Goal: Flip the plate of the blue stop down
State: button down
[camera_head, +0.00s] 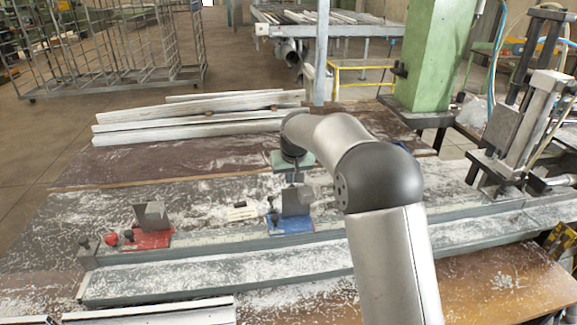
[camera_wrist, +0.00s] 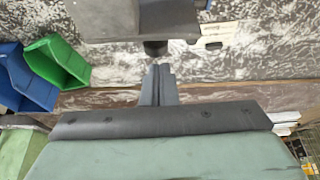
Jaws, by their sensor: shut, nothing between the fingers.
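The blue stop has a blue base (camera_head: 290,226) on the bench rail, and its grey plate (camera_head: 296,201) stands up above the base. My gripper (camera_head: 294,179) is just behind and above this plate in the head view, partly hidden by my wrist. In the wrist view the fingers (camera_wrist: 161,70) are shut with nothing between them. Their tips are close to a dark round knob (camera_wrist: 155,48) beside a grey block (camera_wrist: 105,20) at the top edge, which seems to be part of the stop. I cannot tell whether the fingers touch it.
A red stop (camera_head: 150,238) with a raised grey plate sits to the left on the same rail. A pale label (camera_head: 241,211) lies between the stops. Green (camera_wrist: 60,62) and blue (camera_wrist: 24,80) bins show in the wrist view. White profiles (camera_head: 200,118) lie at the back; a clamp machine stands right.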

jog(key=shift+s+d+f, duration=0.1)
jog(key=shift+s+f, duration=0.05)
jog(key=shift+s, duration=0.25)
jog(key=shift+s+f+b, duration=0.1)
jog(key=shift+b, duration=0.2)
